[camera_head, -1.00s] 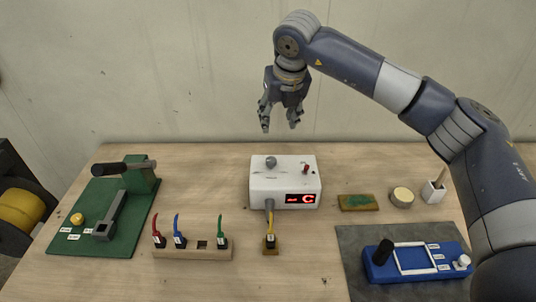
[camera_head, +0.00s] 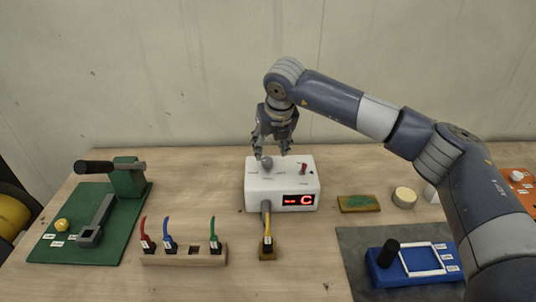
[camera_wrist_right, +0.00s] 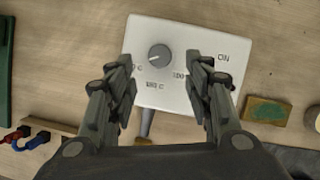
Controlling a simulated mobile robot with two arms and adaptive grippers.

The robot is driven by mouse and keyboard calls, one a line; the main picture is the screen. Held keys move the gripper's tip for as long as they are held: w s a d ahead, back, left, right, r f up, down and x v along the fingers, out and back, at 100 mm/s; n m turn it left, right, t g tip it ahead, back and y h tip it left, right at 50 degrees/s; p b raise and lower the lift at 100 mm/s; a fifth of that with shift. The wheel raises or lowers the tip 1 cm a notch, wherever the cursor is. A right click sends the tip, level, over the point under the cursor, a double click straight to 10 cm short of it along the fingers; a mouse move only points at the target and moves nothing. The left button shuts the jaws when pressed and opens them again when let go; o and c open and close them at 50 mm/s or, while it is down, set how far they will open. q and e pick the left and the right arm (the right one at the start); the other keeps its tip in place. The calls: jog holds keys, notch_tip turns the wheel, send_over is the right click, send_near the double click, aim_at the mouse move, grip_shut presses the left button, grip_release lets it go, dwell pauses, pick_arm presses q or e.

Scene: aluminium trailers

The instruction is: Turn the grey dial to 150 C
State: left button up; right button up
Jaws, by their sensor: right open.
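The grey dial (camera_head: 267,162) sits on top of a white control box (camera_head: 258,190) near the middle of the table. In the right wrist view the dial (camera_wrist_right: 160,57) shows a pointer mark toward its lower left, with printed temperature labels around it, partly hidden by my fingers. The box front has a lit red display (camera_head: 298,200); its digits are too small to read, apart from a "C". My right gripper (camera_head: 272,152) is open above the box, its fingers apart and not touching the dial. In the right wrist view its fingertips (camera_wrist_right: 159,72) lie on either side, below the dial. My left gripper is not in view.
A red switch (camera_head: 303,168) stands on the box, right of the dial. A wooden rack (camera_head: 185,256) with coloured cable plugs is at front left. A green press base (camera_head: 75,240), a sponge (camera_head: 359,203) and a blue fixture (camera_head: 388,275) lie around it.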

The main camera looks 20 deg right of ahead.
aim_at(267, 159)
jog(key=p+x, duration=0.1)
jog(key=x, duration=0.5)
jog(key=c, duration=1)
